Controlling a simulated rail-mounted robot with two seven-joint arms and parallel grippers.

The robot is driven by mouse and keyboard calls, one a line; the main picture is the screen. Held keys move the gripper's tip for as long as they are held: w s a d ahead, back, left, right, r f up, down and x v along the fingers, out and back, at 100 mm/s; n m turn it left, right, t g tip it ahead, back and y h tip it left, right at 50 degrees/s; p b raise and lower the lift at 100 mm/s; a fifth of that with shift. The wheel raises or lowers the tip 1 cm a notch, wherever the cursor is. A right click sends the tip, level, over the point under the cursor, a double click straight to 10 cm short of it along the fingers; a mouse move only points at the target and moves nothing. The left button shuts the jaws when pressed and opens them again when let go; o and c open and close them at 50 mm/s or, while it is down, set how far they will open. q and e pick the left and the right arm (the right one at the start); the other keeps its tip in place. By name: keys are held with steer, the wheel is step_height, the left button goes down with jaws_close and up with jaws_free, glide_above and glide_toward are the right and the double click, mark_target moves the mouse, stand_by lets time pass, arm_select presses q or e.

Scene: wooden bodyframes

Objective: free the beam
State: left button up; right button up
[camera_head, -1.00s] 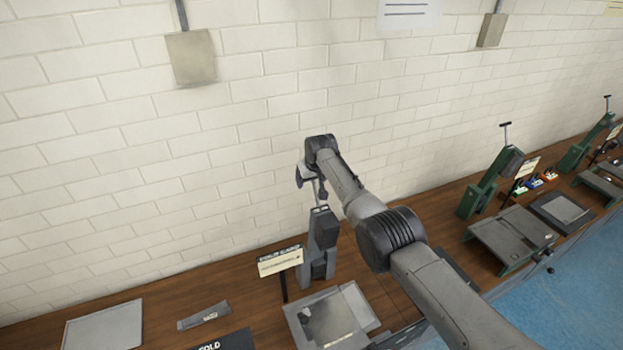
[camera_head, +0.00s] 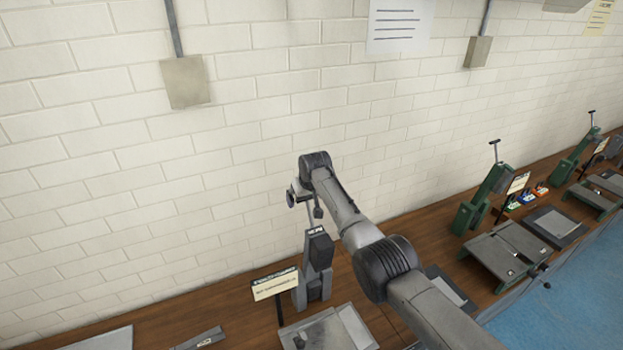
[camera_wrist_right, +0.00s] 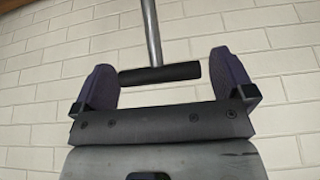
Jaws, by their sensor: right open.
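A grey upright clamp stand (camera_head: 318,262) with a dark block at its top stands on the wooden bench. My right arm reaches over to its top, and my right gripper (camera_head: 299,196) is beside the wall there, small in the head view. In the right wrist view, my right gripper (camera_wrist_right: 165,82) is open, with two dark purple finger pads apart. A black crossbar handle (camera_wrist_right: 160,74) on a grey rod (camera_wrist_right: 150,30) lies across the space between them; whether it touches a pad is unclear. I cannot tell which part is the beam. My left gripper is out of view.
A sign (camera_head: 274,285) stands left of the clamp stand, and a grey plate (camera_head: 325,332) lies in front. Green clamp stands (camera_head: 484,200) with trays are along the bench at right. The brick wall (camera_head: 240,130) rises close behind.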

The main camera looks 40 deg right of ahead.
steer(key=b+v, duration=0.2)
steer(key=v, duration=0.9)
steer(key=shift+s+r, duration=0.25)
steer(key=shift+r, duration=0.1)
steer(key=shift+w, duration=0.1)
